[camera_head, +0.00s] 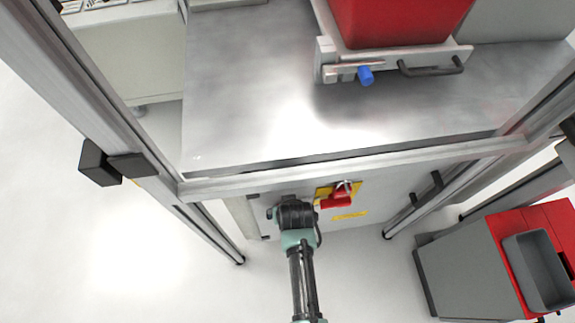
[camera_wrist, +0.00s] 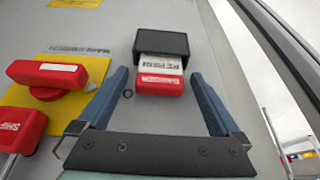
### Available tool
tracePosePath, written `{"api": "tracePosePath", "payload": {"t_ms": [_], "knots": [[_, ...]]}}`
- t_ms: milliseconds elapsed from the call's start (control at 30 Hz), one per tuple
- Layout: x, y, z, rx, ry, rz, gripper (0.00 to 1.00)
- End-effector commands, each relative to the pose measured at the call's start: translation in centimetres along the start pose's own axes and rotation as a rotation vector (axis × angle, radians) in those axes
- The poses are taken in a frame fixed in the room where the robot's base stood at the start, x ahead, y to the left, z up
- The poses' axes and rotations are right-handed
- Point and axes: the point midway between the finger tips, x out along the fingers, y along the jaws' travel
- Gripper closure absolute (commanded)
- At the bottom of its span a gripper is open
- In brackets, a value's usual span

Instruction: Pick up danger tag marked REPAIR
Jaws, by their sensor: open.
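The danger tag (camera_wrist: 160,82) shows in the wrist view, with a white lettered upper part and a red lower part. The lettering looks upside down and too blurred to read surely. Its upper end sits in a black holder (camera_wrist: 161,43) on the grey panel (camera_wrist: 108,30). My gripper (camera_wrist: 160,76) is open, with one blue finger on each side of the tag. The fingers look apart from the tag, and nothing is held. In the head view my gripper (camera_head: 272,213) is at the panel (camera_head: 375,197) below the table edge; the tag is hidden there.
Left of the tag are a red switch handle (camera_wrist: 46,74) on a yellow plate (camera_wrist: 93,68) and a red padlock (camera_wrist: 22,128). A metal frame post (camera_wrist: 268,40) runs along the right. Above is the metal table (camera_head: 240,100); a grey and red cart (camera_head: 465,268) stands at right.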

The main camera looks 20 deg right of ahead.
Motion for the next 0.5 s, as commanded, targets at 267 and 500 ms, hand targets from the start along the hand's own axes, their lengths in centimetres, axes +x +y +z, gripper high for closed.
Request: {"api": "tracePosePath", "payload": {"t_ms": [267,500], "knots": [[-0.05,-0.02,0.01,0.0,0.0,0.0,0.29],[-0.05,-0.02,0.02,0.0,0.0,0.0,0.72]]}}
